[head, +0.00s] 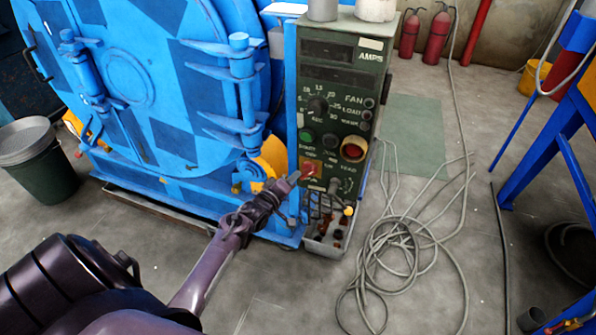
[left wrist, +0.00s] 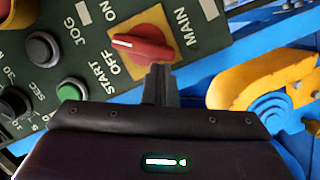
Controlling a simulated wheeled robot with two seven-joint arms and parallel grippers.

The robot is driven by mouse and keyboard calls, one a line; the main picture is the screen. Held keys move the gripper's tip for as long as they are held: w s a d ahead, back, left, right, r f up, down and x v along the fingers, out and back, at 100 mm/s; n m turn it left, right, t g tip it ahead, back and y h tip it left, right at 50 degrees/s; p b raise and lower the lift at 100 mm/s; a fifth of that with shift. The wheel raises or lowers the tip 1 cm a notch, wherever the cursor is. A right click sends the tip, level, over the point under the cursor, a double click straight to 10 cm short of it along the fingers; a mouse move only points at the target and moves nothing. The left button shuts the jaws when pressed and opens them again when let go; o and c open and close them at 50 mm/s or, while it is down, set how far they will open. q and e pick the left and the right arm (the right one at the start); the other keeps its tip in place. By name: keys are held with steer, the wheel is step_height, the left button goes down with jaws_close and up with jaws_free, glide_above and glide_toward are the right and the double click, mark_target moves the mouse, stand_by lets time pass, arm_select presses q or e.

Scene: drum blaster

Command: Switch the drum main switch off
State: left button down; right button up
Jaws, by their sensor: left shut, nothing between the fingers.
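The main switch is a red rotary knob on a yellow plate (head: 312,170), low on the green control panel (head: 340,100). In the left wrist view the red knob (left wrist: 143,48) lies across its yellow plate, with the labels ON, OFF and MAIN beside it. My left gripper (head: 293,178) reaches up to the knob's left side in the head view. My right gripper is not in view.
A green START button (left wrist: 70,90) and a grey JOG button (left wrist: 43,48) sit near the switch. The blue drum machine (head: 150,90) stands left of the panel. Loose grey cables (head: 405,240) lie on the floor at right. A yellow part (left wrist: 265,80) is close beside the fingers.

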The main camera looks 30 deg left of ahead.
arm_select(q)
steer(key=shift+d+f+n+t, duration=0.1)
steer(key=shift+f+n+t, duration=0.3)
steer(key=shift+n, duration=0.7)
steer(key=shift+w+d+f+n+t+h, duration=0.15)
steer(key=shift+f+n, duration=0.1)
steer(key=shift+n, duration=0.5)
steer(key=shift+s+d+f+n+t+h, duration=0.15)
steer(key=shift+f+n, duration=0.1)
steer(key=shift+n, duration=0.5)
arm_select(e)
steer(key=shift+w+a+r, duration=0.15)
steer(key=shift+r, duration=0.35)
arm_select(q)
steer(key=shift+w+n, duration=0.1)
steer(key=shift+n, duration=0.2)
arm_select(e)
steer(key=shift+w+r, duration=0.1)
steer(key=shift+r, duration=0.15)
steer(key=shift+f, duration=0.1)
arm_select(q)
steer(key=shift+a, duration=0.15)
